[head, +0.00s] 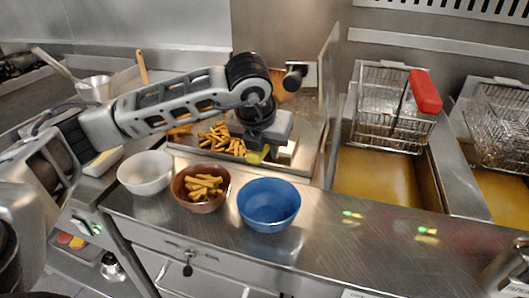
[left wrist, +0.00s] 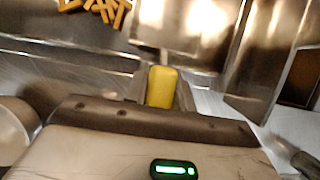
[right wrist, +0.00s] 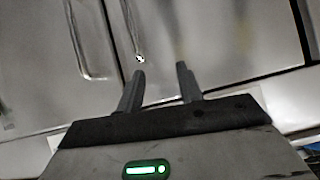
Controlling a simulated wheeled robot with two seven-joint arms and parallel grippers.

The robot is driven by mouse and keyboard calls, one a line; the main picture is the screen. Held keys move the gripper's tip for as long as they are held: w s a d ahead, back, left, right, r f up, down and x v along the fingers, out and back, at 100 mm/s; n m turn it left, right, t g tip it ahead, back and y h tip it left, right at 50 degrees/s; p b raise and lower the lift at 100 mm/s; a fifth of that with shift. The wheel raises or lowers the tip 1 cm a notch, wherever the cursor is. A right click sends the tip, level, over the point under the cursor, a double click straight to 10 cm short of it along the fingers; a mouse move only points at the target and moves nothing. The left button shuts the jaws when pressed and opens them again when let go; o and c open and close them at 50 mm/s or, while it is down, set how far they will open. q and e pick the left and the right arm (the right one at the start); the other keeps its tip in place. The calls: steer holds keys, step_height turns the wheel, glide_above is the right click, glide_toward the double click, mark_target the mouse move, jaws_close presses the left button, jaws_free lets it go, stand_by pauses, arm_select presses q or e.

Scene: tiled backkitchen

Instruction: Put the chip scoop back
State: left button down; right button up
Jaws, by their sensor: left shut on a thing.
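My left gripper (head: 262,148) is shut on the yellow handle (head: 257,156) of the chip scoop, over the front of the steel chip tray. In the left wrist view the yellow handle (left wrist: 161,88) stands between the fingers, and a pale metal surface beyond it (left wrist: 182,25) seems to be the scoop's pan. The arm hides most of the scoop in the head view. Chips (head: 222,140) lie in the tray, left of the gripper. My right gripper (right wrist: 158,78) is open and empty, facing steel cabinet fronts.
A white bowl (head: 146,174), a brown bowl with chips (head: 190,193) and an empty blue bowl (head: 269,205) stand along the counter's front. Right of an upright steel panel (head: 328,95) are fryers with baskets, one with a red handle (head: 425,91).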

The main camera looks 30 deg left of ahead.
arm_select(q)
steer(key=shift+f, duration=0.95)
arm_select(e)
steer(key=shift+r, duration=0.15)
arm_select(q)
steer(key=shift+f+b, duration=0.3)
steer(key=shift+b, duration=0.05)
steer(key=shift+f+b, duration=0.25)
steer(key=shift+b, duration=0.1)
steer(key=c, duration=1.3)
jaws_free()
steer(key=shift+o, duration=0.7)
arm_select(e)
steer(key=shift+w+a, duration=0.1)
steer(key=shift+w, duration=0.1)
arm_select(q)
steer(key=shift+r, duration=0.15)
arm_select(e)
steer(key=shift+r, duration=0.1)
